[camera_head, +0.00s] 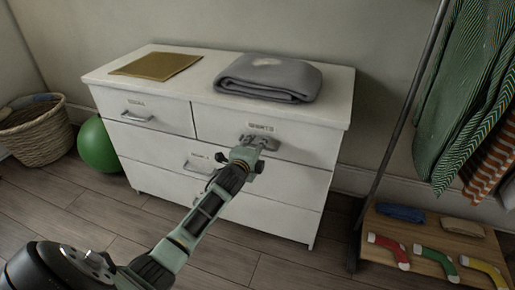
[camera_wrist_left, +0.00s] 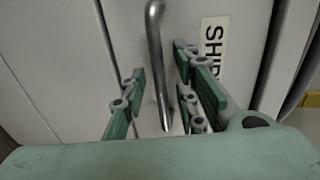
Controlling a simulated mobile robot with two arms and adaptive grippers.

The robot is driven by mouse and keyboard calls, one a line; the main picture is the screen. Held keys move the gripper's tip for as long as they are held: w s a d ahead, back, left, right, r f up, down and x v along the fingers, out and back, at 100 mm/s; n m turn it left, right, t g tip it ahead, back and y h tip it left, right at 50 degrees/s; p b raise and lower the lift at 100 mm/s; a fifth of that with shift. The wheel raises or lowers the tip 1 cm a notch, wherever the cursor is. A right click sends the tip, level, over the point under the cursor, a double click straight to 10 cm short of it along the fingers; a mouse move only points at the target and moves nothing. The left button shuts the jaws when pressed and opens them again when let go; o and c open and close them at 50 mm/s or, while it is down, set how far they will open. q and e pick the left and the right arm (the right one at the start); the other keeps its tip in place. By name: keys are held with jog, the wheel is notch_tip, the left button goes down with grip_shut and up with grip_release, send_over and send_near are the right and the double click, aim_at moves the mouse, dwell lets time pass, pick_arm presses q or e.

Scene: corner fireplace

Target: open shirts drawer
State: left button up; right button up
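The shirts drawer (camera_head: 219,122) is the upper right drawer of a white dresser, and its front looks flush with the dresser. Its label (camera_head: 261,127) partly shows in the left wrist view (camera_wrist_left: 213,45) as "SHIR". My left gripper (camera_head: 264,141) is at the drawer's handle. In the left wrist view the gripper (camera_wrist_left: 163,95) is open, with one finger on each side of the metal handle (camera_wrist_left: 155,45). Gaps show between the handle and both fingers. The gripper hides most of the handle in the head view. My right gripper is not in view.
A folded grey cloth (camera_head: 268,77) and a brown folded item (camera_head: 157,65) lie on the dresser top (camera_head: 200,75). A green ball (camera_head: 98,146) and a wicker basket (camera_head: 37,133) stand left. A clothes rack (camera_head: 397,140) with a low wooden shelf (camera_head: 425,232) stands right.

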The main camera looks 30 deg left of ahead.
pick_arm(q)
grip_shut()
dwell(0.6)
